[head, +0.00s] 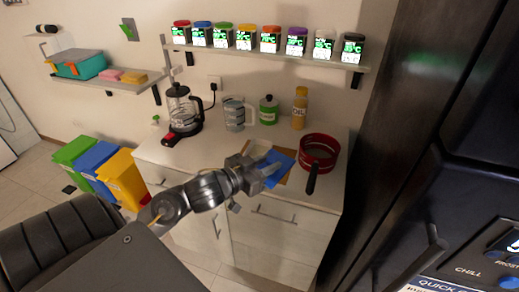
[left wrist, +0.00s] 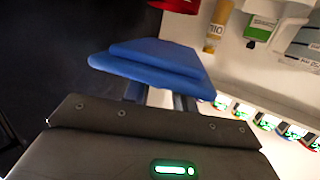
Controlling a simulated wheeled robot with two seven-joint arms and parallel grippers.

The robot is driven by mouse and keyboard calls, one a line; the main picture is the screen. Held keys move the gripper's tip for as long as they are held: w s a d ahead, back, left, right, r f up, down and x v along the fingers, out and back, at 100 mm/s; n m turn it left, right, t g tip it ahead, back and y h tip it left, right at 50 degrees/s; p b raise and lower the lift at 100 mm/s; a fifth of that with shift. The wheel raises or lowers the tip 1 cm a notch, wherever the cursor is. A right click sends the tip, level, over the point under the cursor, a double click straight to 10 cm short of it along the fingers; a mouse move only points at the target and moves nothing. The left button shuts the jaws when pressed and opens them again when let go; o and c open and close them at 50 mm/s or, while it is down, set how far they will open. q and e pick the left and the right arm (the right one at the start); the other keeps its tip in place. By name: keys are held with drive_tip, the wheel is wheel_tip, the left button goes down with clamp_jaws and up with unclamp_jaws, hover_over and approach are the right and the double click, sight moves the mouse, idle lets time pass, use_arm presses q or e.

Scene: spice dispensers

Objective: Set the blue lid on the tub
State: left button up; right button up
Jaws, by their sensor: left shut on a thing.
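The blue lid (head: 281,166) is held in my left gripper (head: 266,169) above the counter, tilted in the head view. In the left wrist view, the lid (left wrist: 155,62) spans the fingers of my left gripper (left wrist: 160,97), which is shut on it. My right gripper is not in view.
A brown board (head: 286,180) lies partly under the lid. A red pot (head: 318,152) stands close right, its dark handle pointing forward. Spice dispensers line the shelf (head: 270,54).

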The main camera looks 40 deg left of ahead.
use_arm(q)
drive_tip(key=a+r+n+y, duration=0.4)
drive_tip(key=a+r+y, duration=0.1)
drive_tip(key=a, duration=0.4)
drive_tip(key=w+a+f, duration=0.2)
drive_tip(key=w+f, duration=0.4)
drive_tip(key=w+a+f+b, duration=0.1)
drive_tip(key=w+a+f, duration=0.2)
drive_tip(key=w+f, duration=0.4)
drive_tip(key=shift+a+f, duration=0.15)
drive_tip(key=shift+a, duration=0.2)
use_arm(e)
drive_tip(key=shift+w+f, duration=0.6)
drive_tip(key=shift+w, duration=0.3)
use_arm(q)
drive_tip(key=shift+b, duration=0.3)
drive_tip(key=shift+f, duration=0.6)
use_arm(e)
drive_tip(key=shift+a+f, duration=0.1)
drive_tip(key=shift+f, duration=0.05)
use_arm(q)
drive_tip(key=o, duration=1)
drive_tip(key=shift+c, duration=0.2)
drive_tip(key=shift+r, duration=0.15)
